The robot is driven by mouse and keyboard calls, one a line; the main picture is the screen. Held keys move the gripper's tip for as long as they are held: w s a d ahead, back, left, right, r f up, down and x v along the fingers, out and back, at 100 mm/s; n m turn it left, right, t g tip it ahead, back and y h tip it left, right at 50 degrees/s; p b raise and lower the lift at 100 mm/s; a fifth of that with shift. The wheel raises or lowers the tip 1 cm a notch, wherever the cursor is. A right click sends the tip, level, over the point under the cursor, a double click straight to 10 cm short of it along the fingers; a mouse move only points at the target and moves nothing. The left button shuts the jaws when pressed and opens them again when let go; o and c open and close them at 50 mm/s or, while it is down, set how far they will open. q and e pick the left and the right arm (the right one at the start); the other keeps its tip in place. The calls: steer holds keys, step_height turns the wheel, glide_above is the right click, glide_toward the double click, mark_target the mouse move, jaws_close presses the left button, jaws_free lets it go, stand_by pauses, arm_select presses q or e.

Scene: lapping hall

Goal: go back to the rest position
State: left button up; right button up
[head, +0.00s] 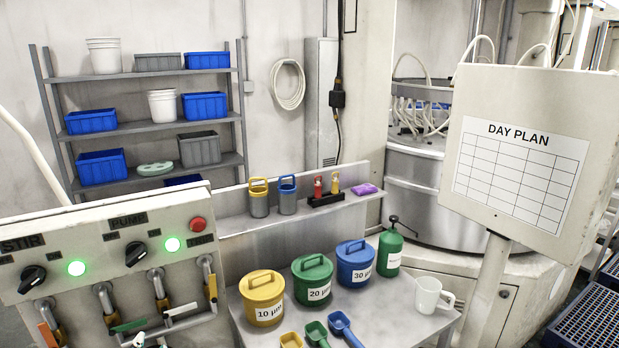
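Neither of my grippers shows in the head view, and no arm of mine can be made out. A table (388,325) in the lower middle holds a yellow lidded pot (262,298) marked 10, a green one (312,282) marked 20 and a blue one (355,265) marked 30. All three lids are on. Yellow (291,340), green (316,333) and blue (343,328) scoops lie in front of the pots. A white jug (428,295) and a green pump bottle (390,250) stand at the right of the table.
A control panel (95,228) with knobs, lit green lamps and valves fills the lower left. A day plan board (525,150) on a post stands at the right. A ledge (240,222) behind the table carries canisters and small bottles. Blue crates (585,325) stand lower right.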

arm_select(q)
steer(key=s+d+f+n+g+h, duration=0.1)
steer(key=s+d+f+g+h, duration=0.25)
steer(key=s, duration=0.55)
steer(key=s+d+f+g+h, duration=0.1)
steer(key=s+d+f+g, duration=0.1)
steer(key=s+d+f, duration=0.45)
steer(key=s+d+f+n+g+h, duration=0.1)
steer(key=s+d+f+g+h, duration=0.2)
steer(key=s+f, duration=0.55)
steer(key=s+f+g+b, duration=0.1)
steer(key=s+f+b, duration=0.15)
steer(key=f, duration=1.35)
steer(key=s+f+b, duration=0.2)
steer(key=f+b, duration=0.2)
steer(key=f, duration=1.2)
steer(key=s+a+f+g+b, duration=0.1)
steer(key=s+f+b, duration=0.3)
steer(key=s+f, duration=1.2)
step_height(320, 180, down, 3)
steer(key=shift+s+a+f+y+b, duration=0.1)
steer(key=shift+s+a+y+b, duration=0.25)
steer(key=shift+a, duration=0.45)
